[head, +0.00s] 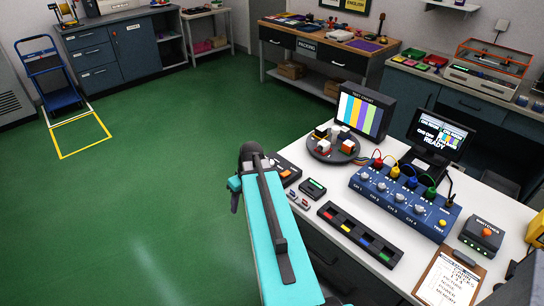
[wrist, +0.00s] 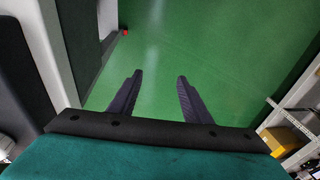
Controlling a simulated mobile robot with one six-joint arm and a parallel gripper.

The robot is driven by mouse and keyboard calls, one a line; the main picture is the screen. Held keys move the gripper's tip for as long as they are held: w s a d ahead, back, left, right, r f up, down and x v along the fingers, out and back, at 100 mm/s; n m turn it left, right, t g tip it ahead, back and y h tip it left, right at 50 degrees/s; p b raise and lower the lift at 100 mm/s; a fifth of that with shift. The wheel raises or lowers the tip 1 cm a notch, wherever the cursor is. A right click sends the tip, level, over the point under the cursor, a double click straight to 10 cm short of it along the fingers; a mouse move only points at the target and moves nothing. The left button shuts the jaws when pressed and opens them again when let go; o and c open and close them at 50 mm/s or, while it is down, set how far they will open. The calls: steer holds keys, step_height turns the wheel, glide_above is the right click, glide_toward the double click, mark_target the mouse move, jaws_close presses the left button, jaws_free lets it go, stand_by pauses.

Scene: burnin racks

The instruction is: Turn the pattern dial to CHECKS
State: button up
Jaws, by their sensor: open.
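My gripper (wrist: 160,74) is open and empty in the wrist view, its two dark fingers apart above bare green floor. No dial can be read as the pattern dial. A small dark unit with an orange part (head: 286,171) stands at the bench's left edge, partly hidden by my arm. The test chart monitor (head: 362,112) shows coloured vertical bars, not checks. A second small screen (head: 440,130) reads READY.
The green floor (head: 150,190) at left is free.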

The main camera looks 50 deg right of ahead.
steer(key=s+d+r+t+p, duration=0.1)
steer(key=d+r+t+p, duration=0.1)
steer(key=d+r, duration=0.9)
step_height(320, 180, up, 12)
steer(key=t+h+p, duration=0.1)
steer(key=h, duration=0.1)
glide_above(272, 163)
steer(key=s, duration=0.5)
steer(key=shift+s+a+f, duration=0.1)
steer(key=shift+s+a, duration=0.05)
steer(key=shift+a, duration=0.05)
steer(key=shift+f, duration=0.1)
steer(key=shift+p+x, duration=2.25)
steer(key=shift+x, duration=4.6)
steer(key=c, duration=1)
steer(key=shift+s, duration=0.1)
steer(key=shift+c, duration=0.2)
